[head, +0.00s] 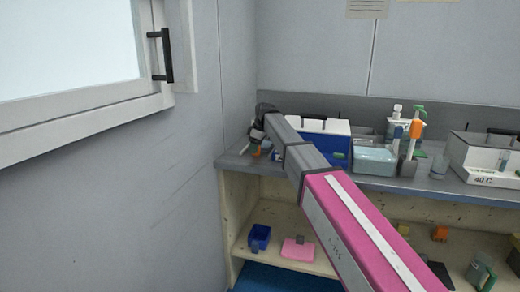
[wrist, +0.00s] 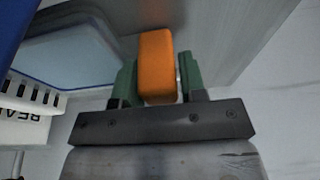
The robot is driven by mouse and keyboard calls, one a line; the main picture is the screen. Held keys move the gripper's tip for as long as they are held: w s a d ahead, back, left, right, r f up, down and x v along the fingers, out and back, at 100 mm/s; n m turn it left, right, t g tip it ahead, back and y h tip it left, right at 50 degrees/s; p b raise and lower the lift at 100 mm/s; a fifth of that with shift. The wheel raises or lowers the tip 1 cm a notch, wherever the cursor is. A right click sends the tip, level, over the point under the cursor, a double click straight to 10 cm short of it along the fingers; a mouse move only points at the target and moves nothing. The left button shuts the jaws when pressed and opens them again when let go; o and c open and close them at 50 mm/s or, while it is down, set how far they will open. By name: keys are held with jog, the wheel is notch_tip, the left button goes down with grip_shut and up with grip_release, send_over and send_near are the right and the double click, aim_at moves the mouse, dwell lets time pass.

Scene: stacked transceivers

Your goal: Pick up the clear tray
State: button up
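A clear, pale blue tray-like container (head: 375,160) stands on the counter, right of the blue and white box. In the wrist view a translucent bluish tray (wrist: 70,52) lies at the upper left; I cannot tell whether it is the same one. My gripper (head: 260,143) is at the counter's left end, by the wall, apart from the container. In the wrist view its green fingers (wrist: 158,80) stand on both sides of an orange block (wrist: 157,62), which fills the gap and looks gripped. The fingertips are partly hidden behind the block.
A blue and white box (head: 325,140) stands between my gripper and the clear container. Bottles and a holder (head: 408,166) stand right of it, then a white bin (head: 480,160).

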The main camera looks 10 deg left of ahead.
grip_shut()
jog(key=shift+r, duration=0.15)
jog(key=shift+r, duration=0.6)
notch_tip(320, 180, up, 2)
jog(key=shift+r, duration=0.2)
jog(key=s+a+r, duration=0.5)
jog(key=s+r, duration=0.2)
jog(key=s, duration=0.3)
jog(key=shift+a, duration=0.35)
jog(key=shift+s, duration=0.2)
